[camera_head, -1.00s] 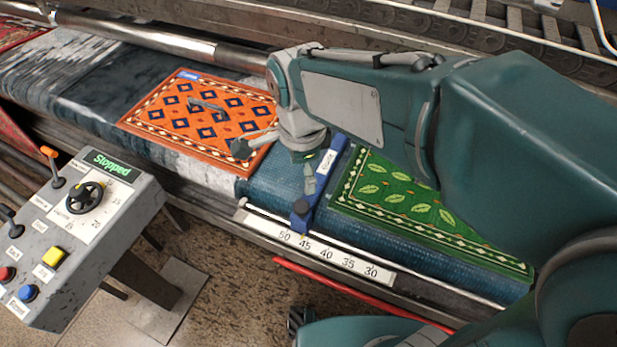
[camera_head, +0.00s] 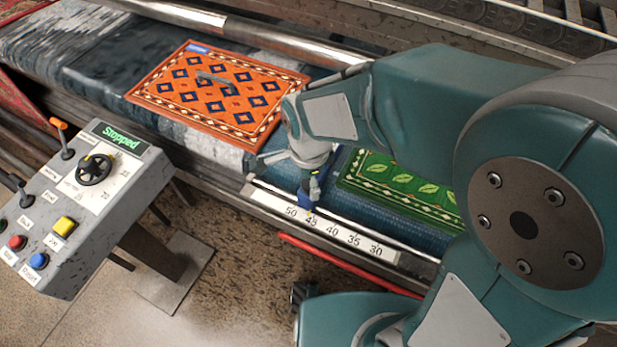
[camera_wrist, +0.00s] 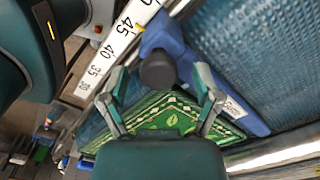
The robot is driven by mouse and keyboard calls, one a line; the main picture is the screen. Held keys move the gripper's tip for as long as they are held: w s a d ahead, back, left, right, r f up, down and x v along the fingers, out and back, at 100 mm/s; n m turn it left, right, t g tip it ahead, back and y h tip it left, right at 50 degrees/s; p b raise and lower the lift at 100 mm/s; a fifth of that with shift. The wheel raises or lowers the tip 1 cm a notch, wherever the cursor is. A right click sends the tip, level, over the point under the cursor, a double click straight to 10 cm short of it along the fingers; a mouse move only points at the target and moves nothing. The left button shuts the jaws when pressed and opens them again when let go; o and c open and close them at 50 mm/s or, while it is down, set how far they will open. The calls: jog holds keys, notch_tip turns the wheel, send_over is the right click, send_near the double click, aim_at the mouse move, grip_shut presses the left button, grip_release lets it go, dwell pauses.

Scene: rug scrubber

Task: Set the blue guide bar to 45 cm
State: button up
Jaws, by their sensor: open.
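The blue guide bar (camera_head: 306,194) lies across the blue rug on the machine, beside the green leaf-pattern rug (camera_head: 398,183). Its front end, with a small yellow pointer, stands at about the 45 mark on the white scale (camera_head: 332,233). My gripper (camera_head: 308,186) is at the bar's front part and hides some of it. In the wrist view, the gripper (camera_wrist: 160,80) is open, a finger on each side of a dark round knob (camera_wrist: 158,68) by the blue bar (camera_wrist: 178,45). I cannot tell whether the fingers touch it.
A control panel (camera_head: 85,205) at left reads "Stopped" and has a dial, levers and buttons. An orange patterned rug (camera_head: 215,95) lies left of the bar. A metal roller (camera_head: 240,30) runs behind. A red rod (camera_head: 345,264) runs along the front below the scale.

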grip_shut()
jog(key=shift+s+d, duration=0.3)
jog(key=shift+d, duration=0.35)
grip_release()
jog(key=shift+w+r, duration=0.1)
jog(key=shift+a+r, duration=0.1)
jog(key=shift+r, duration=0.2)
notch_tip(320, 180, up, 11)
